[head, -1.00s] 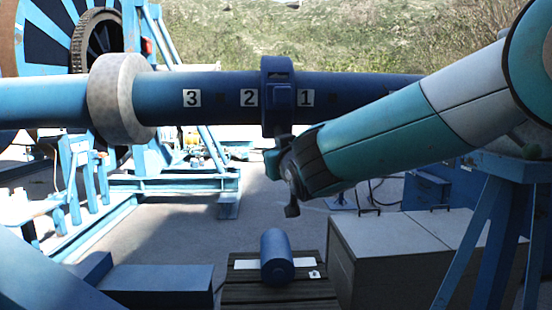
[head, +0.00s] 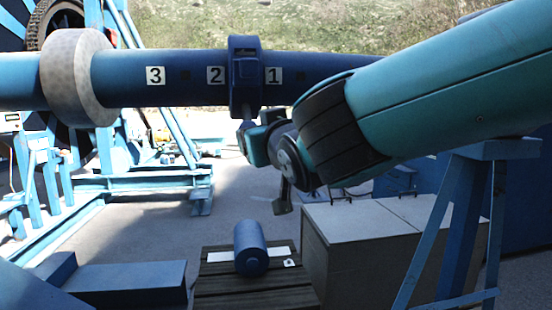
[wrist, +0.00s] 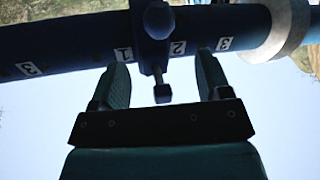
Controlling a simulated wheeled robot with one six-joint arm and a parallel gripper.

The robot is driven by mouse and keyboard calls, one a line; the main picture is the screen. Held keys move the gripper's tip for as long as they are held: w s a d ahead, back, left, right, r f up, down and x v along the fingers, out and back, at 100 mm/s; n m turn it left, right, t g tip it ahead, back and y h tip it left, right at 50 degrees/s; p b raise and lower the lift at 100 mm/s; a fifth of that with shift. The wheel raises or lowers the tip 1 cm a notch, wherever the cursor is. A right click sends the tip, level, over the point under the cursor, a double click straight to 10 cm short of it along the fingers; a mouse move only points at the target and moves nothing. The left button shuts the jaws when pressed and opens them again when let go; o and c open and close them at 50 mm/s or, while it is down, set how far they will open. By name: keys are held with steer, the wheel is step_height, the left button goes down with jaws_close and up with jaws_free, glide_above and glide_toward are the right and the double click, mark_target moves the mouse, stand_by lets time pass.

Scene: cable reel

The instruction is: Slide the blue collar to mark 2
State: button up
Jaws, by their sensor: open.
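The blue collar (head: 245,75) sits around the dark blue pipe (head: 185,72), between mark 2 (head: 215,75) on its left and mark 1 (head: 273,75) on its right. In the wrist view the collar (wrist: 153,20) has a thin stem with a dark block (wrist: 162,93) at its end, pointing toward my gripper (wrist: 162,62). My gripper is open, one finger on each side of the stem, with gaps visible on both sides. In the head view my gripper (head: 257,140) is just below the collar, its fingers partly hidden by my wrist.
A pale thick ring (head: 78,77) surrounds the pipe left of mark 3 (head: 155,75). Below stand a slatted platform with a blue cylinder (head: 250,248), grey boxes (head: 350,245) and a blue trestle (head: 465,215). The pipe around mark 3 is clear.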

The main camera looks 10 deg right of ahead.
steer(key=b+v, duration=0.2)
steer(key=v, duration=0.5)
steer(key=s+d+f+g, duration=0.3)
steer(key=f+g, duration=0.2)
steer(key=f, duration=0.3)
steer(key=s+d+f+g, duration=0.3)
steer(key=f+g, duration=0.1)
steer(key=f, duration=0.5)
steer(key=s+d+f+n+g, duration=0.1)
steer(key=s+f+g, duration=0.2)
steer(key=s, duration=0.4)
steer(key=s+d+f+n+g, duration=0.1)
steer(key=s+f+g, duration=0.1)
steer(key=s+g, duration=0.3)
steer(key=s, duration=0.3)
steer(key=shift+s+f, duration=0.2)
steer(key=shift+f, duration=0.2)
steer(key=shift+d, duration=0.1)
